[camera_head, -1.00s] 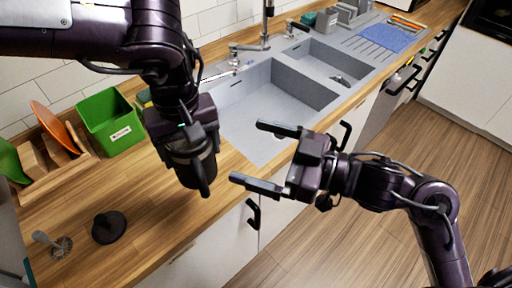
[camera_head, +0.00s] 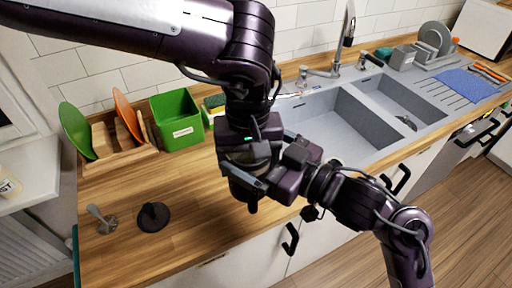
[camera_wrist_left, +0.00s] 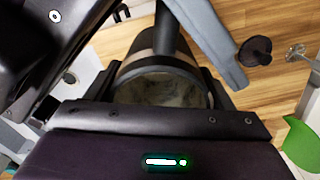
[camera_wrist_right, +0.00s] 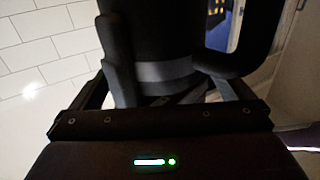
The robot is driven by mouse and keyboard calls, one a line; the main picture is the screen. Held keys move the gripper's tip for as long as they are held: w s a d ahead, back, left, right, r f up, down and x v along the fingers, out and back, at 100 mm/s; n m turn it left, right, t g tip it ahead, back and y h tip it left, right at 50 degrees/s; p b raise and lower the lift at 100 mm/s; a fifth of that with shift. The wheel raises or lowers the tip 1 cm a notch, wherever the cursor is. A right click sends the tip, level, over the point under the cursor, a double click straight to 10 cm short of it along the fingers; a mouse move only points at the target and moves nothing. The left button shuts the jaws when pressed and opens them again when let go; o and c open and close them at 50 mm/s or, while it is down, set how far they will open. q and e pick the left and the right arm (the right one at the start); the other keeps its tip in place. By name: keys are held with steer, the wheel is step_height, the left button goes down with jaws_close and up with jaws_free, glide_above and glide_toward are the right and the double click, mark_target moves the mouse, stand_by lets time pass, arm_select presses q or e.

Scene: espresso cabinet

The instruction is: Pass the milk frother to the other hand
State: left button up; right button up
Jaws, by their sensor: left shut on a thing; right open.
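The milk frother (camera_head: 238,190) is a dark cylinder with a lighter band, mostly hidden in the head view. My left gripper (camera_head: 244,183) points down and is shut on it, holding it above the counter's front edge. The left wrist view shows the frother's round end (camera_wrist_left: 160,88) between the left fingers. My right gripper (camera_head: 262,163) comes from the right and is open, its fingers on either side of the frother. In the right wrist view, the dark body with its grey band (camera_wrist_right: 165,70) fills the space between the fingers; whether they touch it I cannot tell.
A dark round-based tool (camera_head: 153,216) and a metal tool (camera_head: 102,220) stand on the wooden counter (camera_head: 195,230). Behind are a green box (camera_head: 178,120) and a wooden rack (camera_head: 110,150) with plates. The sink (camera_head: 345,125) lies to the right.

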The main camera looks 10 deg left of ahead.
steer(key=shift+c, duration=0.3)
steer(key=c, duration=1.2)
arm_select(q)
steer(key=o, duration=1.2)
steer(key=shift+c, duration=0.2)
arm_select(e)
steer(key=shift+r, duration=0.1)
steer(key=shift+c, duration=0.3)
arm_select(q)
steer(key=shift+o, duration=0.9)
arm_select(e)
steer(key=shift+s+a, duration=0.1)
arm_select(q)
steer(key=shift+d, duration=0.1)
